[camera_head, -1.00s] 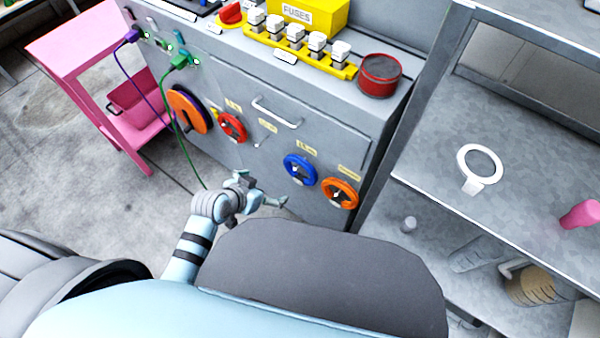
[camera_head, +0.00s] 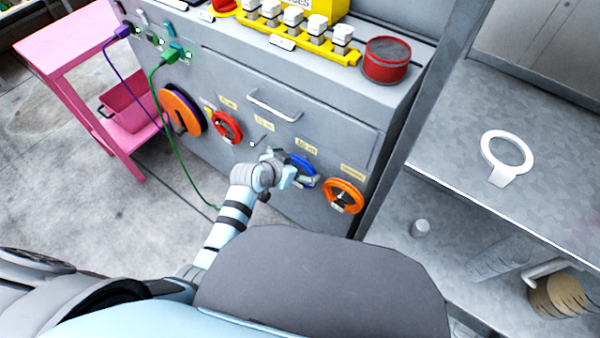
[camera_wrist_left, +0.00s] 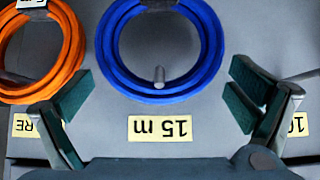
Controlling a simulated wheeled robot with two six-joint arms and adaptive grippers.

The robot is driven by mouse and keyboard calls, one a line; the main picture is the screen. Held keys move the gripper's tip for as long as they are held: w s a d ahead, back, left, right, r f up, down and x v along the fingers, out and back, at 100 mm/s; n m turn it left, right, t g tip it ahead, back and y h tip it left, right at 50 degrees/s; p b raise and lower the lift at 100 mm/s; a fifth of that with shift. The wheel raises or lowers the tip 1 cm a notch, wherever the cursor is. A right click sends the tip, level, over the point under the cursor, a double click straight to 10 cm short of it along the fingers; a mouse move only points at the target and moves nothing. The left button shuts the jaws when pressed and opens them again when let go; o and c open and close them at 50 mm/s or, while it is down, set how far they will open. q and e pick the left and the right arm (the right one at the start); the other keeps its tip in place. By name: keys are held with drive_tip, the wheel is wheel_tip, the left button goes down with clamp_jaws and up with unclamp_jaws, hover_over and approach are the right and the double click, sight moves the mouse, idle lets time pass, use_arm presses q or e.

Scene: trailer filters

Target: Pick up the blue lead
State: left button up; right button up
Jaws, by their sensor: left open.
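The blue lead (camera_head: 303,170) is a coiled ring hanging on a peg on the front of the grey cabinet. In the left wrist view the blue coil (camera_wrist_left: 207,68) fills the upper middle, above an upside-down "15 m" label. My left gripper (camera_head: 290,176) is in front of the coil and hides part of it. In the left wrist view its two fingers (camera_wrist_left: 160,100) are spread wide, one at each side of the coil's lower part, with nothing between them held. My right gripper is not in view.
An orange coil (camera_head: 343,196) hangs just right of the blue one, and a red coil (camera_head: 227,127) hangs to its left. A cabinet handle (camera_head: 274,106) juts out above. A green cable (camera_head: 176,150) hangs at the left. A metal shelf (camera_head: 450,150) stands at the right.

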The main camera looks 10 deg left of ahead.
use_arm(q)
drive_tip(key=shift+r, duration=0.1)
drive_tip(key=c, duration=1.4)
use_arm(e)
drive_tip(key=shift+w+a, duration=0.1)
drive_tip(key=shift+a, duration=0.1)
use_arm(q)
drive_tip(key=shift+r, duration=0.1)
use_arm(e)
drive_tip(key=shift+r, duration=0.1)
